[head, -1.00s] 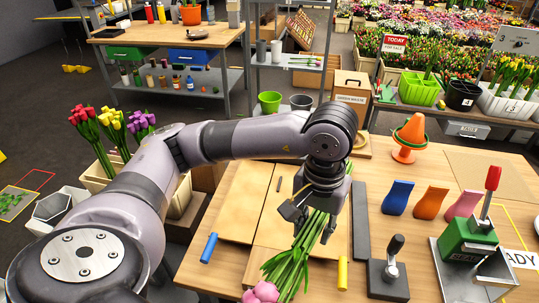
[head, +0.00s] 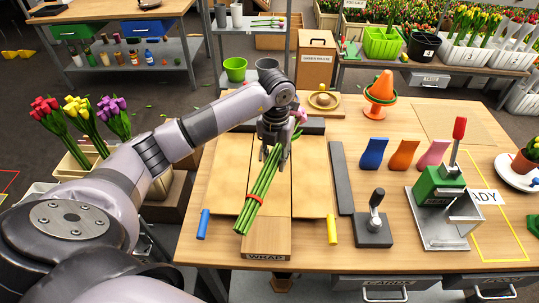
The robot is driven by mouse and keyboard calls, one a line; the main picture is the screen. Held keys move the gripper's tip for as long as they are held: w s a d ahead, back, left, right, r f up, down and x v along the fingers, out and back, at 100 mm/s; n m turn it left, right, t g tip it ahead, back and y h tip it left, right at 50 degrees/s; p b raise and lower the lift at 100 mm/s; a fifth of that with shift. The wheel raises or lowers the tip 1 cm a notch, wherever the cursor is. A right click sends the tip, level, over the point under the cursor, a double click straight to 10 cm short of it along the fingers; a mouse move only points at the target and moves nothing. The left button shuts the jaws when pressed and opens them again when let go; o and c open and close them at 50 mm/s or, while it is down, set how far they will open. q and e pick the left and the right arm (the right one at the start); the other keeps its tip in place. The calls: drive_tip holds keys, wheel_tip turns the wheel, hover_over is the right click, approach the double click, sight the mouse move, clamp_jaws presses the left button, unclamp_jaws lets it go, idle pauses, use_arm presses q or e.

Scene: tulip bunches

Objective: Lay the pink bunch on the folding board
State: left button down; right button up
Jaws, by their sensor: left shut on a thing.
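My left gripper (head: 274,150) is shut on the green stems of the pink bunch (head: 262,185), over the upper middle of the folding board (head: 312,180). The stems slant down and left from the gripper, with a red band (head: 255,197) near their lower ends. A bit of pink bloom shows behind the gripper at its right; the other blooms are hidden. The board has pale wooden panels and a front flap marked WRAP (head: 266,240). I cannot tell whether the stems touch the board. My right gripper is not in view.
Blue (head: 373,153), orange (head: 404,154) and pink (head: 434,153) pieces stand right of the board. A lever block (head: 374,232) and a green press (head: 438,190) stand nearer. Red, yellow and purple bunches (head: 75,118) stand in a crate at left.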

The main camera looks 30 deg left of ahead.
sight(270, 164)
use_arm(q)
drive_tip(key=n, duration=0.1)
drive_tip(key=a+f+n, duration=0.1)
drive_tip(key=n, duration=0.1)
drive_tip(key=shift+w+a, duration=0.1)
drive_tip(key=shift+a, duration=0.15)
drive_tip(key=shift+a+f+n, duration=0.2)
drive_tip(key=shift+f+n, duration=0.15)
drive_tip(key=shift+n, duration=0.05)
drive_tip(key=shift+f+b, duration=0.9)
drive_tip(key=shift+f, duration=0.25)
drive_tip(key=shift+f+b, duration=1.2)
drive_tip(key=shift+f, duration=0.45)
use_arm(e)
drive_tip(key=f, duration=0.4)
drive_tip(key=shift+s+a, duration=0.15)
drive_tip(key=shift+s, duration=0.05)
use_arm(q)
drive_tip(key=c, duration=1.1)
unclamp_jaws()
drive_tip(key=shift+r, duration=0.1)
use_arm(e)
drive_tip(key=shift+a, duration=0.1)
